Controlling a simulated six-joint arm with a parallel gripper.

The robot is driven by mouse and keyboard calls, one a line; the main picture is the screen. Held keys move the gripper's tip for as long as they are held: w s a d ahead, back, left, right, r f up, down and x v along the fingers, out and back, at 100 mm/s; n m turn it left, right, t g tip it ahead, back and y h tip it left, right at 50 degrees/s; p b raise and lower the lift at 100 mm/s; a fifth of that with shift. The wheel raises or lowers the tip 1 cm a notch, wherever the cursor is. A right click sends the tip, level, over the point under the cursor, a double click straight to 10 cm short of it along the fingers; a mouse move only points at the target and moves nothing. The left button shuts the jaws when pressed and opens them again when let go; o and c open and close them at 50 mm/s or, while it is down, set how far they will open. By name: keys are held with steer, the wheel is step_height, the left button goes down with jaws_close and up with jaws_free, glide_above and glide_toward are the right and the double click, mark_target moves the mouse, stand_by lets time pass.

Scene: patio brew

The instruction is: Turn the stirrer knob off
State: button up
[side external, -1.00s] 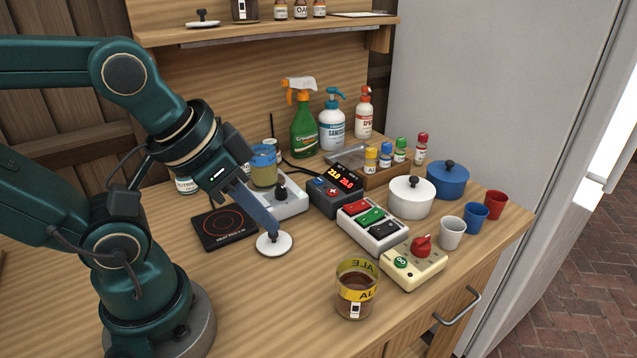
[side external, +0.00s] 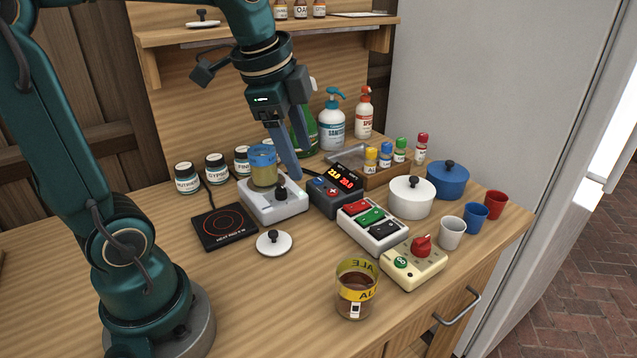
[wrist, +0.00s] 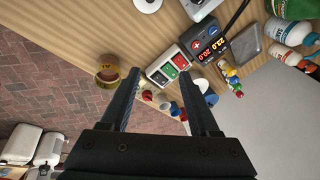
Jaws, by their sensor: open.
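The stirrer (side external: 262,207) is a white box on the bench, with a blue-banded beaker (side external: 263,168) of yellowish liquid standing on it. Its black knob (side external: 281,191) is on the front part of the top. My gripper (side external: 300,168) is above and behind the knob, pointing down and apart from it as far as I can tell. In the wrist view my gripper's two fingers (wrist: 160,76) are spread with nothing between them. Part of the stirrer (wrist: 205,10) shows at the top edge there; the setting of the knob is too small to read.
A white lid (side external: 273,244) with a black knob lies in front of the stirrer. A black heat pad (side external: 224,227) is at left, a display box (side external: 335,192) and a switch box (side external: 372,228) at right. Bottles stand behind.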

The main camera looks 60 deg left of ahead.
steer(key=w+a+f+m+g, duration=0.15)
steer(key=w+a+f, duration=0.25)
steer(key=a, duration=0.4)
steer(key=n+g+h, duration=0.1)
steer(key=n+g, duration=0.1)
glide_above(280, 186)
step_height(280, 186, down, 6)
steer(key=shift+f, duration=2.4)
steer(key=shift+c, duration=0.4)
jaws_close()
